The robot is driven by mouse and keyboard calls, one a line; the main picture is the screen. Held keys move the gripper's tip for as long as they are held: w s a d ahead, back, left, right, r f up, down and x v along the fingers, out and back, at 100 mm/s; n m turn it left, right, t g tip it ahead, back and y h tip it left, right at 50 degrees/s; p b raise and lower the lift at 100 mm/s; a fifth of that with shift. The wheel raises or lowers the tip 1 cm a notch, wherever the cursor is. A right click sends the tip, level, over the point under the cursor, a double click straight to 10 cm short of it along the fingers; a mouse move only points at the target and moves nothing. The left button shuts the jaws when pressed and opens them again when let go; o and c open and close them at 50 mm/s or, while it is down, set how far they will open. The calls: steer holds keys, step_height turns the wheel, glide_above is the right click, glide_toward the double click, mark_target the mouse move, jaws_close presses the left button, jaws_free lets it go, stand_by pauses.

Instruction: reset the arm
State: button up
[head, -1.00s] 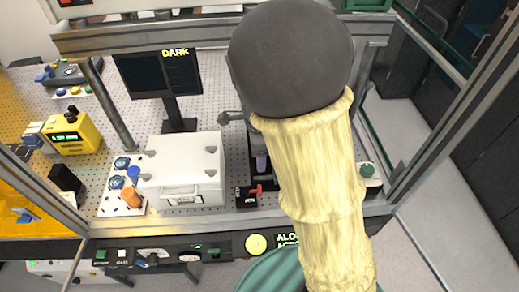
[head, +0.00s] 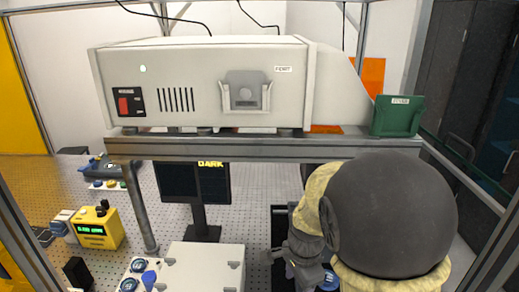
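My arm rises at the right of the head view, with a large dark grey rounded joint and a pale yellow sleeve. Behind the joint, a grey end part of my arm, seemingly my gripper (head: 306,268), points down over the perforated table, right of the white case (head: 203,265). Its fingers are too small and covered to tell whether they are open or shut. I see nothing clearly held.
A metal crossbeam (head: 250,148) carries a large white unit (head: 205,85) and a green box (head: 398,115). Below are a dark monitor (head: 195,183) reading DARK, a yellow meter (head: 97,227) and a black block (head: 77,272). A metal post (head: 140,208) stands at left.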

steer(key=s+d+n+t+b, duration=0.1)
steer(key=s+d+n, duration=0.4)
steer(key=n, duration=0.8)
steer(key=shift+s+d+f+t, duration=0.3)
steer(key=shift+s+d+t, duration=0.1)
steer(key=shift+s+t, duration=0.3)
stand_by(1.0)
